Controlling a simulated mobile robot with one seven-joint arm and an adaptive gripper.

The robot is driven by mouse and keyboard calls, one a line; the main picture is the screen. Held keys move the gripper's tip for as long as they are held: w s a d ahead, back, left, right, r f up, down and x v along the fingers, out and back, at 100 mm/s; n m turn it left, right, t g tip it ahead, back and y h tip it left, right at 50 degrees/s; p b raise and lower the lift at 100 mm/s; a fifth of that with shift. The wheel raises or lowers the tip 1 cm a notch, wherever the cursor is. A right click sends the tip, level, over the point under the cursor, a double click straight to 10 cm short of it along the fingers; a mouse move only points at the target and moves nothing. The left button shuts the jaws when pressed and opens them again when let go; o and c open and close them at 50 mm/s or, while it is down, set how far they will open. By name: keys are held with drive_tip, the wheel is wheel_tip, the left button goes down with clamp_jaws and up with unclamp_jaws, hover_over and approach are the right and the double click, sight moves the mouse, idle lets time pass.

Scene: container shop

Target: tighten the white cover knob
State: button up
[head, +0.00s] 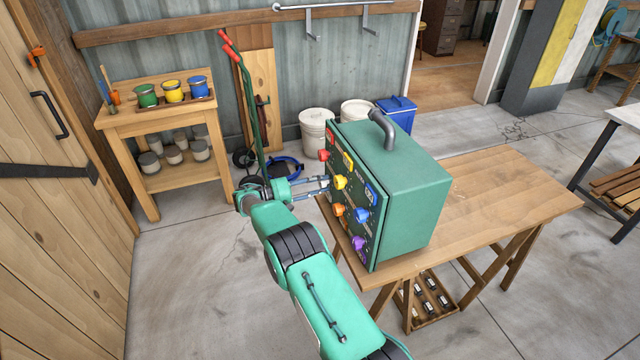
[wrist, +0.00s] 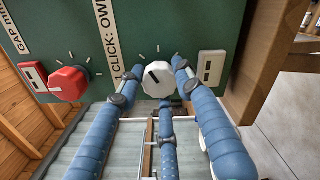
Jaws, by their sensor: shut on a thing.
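The white cover knob (wrist: 157,77) is a faceted white dial with a dark pointer line, on the dark green panel in the wrist view. My gripper (wrist: 157,84) is shut on it, with blue-sleeved fingers to its left and right and one below. The box stands on a wooden table (head: 500,205).
A red knob (wrist: 69,84) sits left of the white one in the wrist view, and a pale switch plate (wrist: 211,68) sits right. The panel also bears yellow (head: 341,182), blue (head: 362,215), orange and purple knobs.

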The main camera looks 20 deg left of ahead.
drive_tip(key=shift+f, duration=0.25)
drive_tip(key=shift+f+n+b, duration=0.1)
drive_tip(key=shift+n+b, duration=0.7)
drive_tip(key=shift+n, duration=0.2)
drive_tip(key=shift+s+n, duration=0.1)
drive_tip(key=shift+n, duration=0.6)
drive_tip(key=o, duration=1.1)
drive_tip(key=shift+f, duration=0.1)
drive_tip(key=shift+r, duration=0.2)
drive_tip(key=v, duration=1.2)
